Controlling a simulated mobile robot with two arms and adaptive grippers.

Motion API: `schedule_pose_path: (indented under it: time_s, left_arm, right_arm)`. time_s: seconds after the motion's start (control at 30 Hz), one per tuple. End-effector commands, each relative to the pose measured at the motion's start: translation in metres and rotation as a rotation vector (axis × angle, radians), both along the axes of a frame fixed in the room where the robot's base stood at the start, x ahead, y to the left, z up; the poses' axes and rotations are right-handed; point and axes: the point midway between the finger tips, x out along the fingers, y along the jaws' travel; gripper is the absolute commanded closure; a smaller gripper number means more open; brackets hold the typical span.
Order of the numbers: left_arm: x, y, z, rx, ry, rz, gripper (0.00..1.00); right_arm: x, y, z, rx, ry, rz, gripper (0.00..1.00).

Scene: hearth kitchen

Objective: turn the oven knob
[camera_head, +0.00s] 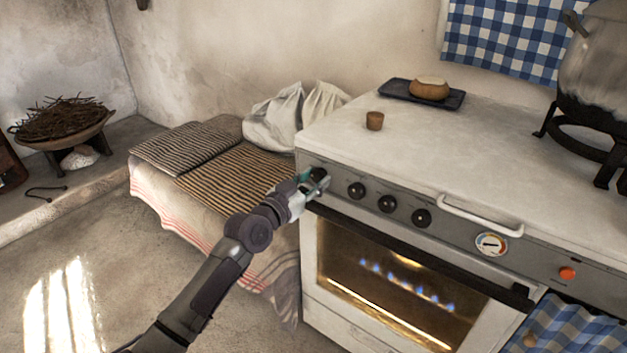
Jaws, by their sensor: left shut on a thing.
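The white oven (312,245) stands at the right, with blue flames and a warm glow behind its door glass. Its grey front panel carries a row of black knobs. The leftmost oven knob (318,174) is partly hidden by my left gripper (314,185), which is shut on it at the panel's left end. Three more knobs, the second (356,190), the third (387,203) and the fourth (421,217), sit free to its right. My right gripper does not show.
A small brown cup (374,121) and a dark tray (395,88) with a round loaf (429,88) stand on the white top. A large pot (595,70) is at the right. A cloth-covered bench (205,195) stands left of the oven. A white handle rail (480,217) juts from the panel.

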Motion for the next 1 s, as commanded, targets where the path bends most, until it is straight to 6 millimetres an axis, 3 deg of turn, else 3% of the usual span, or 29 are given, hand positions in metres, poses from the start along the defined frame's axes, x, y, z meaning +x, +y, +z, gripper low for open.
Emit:
schedule_pose_path:
  time_s: [0.47, 1.0]
  left_arm:
    - [0.0, 0.0, 0.0, -0.098, 0.071, 0.0, 0.95]
    - [0.0, 0.0, 0.0, -0.49, 0.356, 0.001, 0.95]
  right_arm:
    - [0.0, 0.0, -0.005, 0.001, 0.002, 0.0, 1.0]
    - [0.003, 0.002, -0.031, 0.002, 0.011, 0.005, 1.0]
